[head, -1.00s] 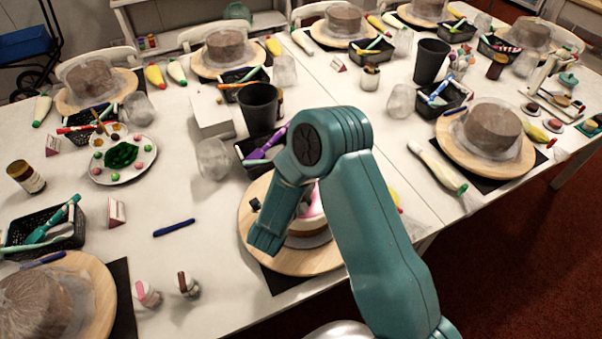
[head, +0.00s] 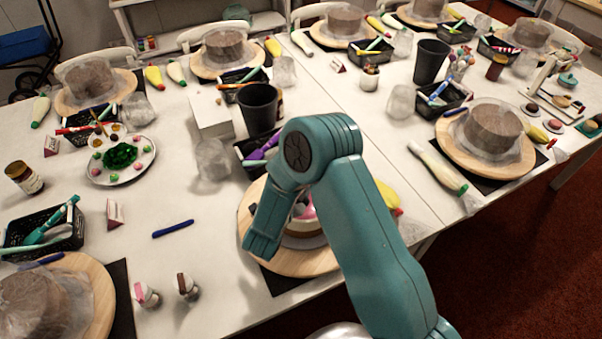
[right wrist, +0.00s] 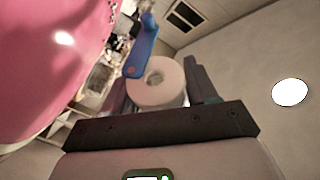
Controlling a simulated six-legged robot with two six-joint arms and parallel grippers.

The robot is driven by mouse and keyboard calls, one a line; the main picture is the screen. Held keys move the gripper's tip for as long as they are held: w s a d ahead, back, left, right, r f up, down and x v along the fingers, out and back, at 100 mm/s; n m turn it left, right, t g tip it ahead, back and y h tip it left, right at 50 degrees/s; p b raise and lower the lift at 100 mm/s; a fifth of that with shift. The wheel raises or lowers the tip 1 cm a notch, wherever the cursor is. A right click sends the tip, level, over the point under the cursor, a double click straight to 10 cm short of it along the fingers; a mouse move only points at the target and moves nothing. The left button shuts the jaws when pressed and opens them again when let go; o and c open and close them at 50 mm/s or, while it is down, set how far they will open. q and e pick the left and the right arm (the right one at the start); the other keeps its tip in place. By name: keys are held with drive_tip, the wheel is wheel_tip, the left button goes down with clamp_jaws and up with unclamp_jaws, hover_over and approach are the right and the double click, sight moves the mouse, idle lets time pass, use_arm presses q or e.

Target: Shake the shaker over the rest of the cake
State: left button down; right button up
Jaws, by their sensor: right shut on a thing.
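The cake (head: 309,229), pink on top, stands on a round wooden turntable (head: 312,265) at the front middle of the head view. My right arm passes in front of it and hides much of it. In the right wrist view the pink cake (right wrist: 45,55) fills the left side, very close. My right gripper (right wrist: 155,92) is shut on the shaker (right wrist: 168,95), a white round body whose end with a hole faces the camera. In the head view the shaker and fingertips cannot be made out. My left gripper is not in view.
A black basket with purple tools (head: 247,160), a dark cup (head: 259,106) and a clear cup (head: 212,160) stand behind the turntable. A yellow piping bag (head: 388,195) lies to its right.

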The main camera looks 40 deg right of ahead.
drive_tip(key=shift+s+d+r+p, duration=0.1)
drive_tip(key=shift+d+r+p, duration=0.1)
drive_tip(key=shift+r+p, duration=0.15)
drive_tip(key=shift+a+f+b, duration=0.2)
drive_tip(key=shift+f+b, duration=0.2)
drive_tip(key=shift+w+a+r+n, duration=0.1)
drive_tip(key=shift+w+r+n, duration=0.1)
drive_tip(key=shift+n, duration=0.3)
drive_tip(key=shift+s, duration=0.1)
drive_tip(key=shift+s+m, duration=0.3)
drive_tip(key=shift+m, duration=0.1)
drive_tip(key=shift+s+a+f+m+y+p, duration=0.15)
drive_tip(key=shift+s+m+y+p, duration=0.1)
drive_tip(key=shift+s+m, duration=0.15)
drive_tip(key=shift+s+d+f+m+y+p, duration=0.15)
drive_tip(key=shift+s+m+y, duration=0.15)
drive_tip(key=shift+s, duration=0.15)
drive_tip(key=shift+s+d+f, duration=0.2)
drive_tip(key=shift+s+f, duration=0.05)
drive_tip(key=shift+r+n+h+b, duration=0.2)
drive_tip(key=shift+n+h+b, duration=0.1)
drive_tip(key=shift+n, duration=0.1)
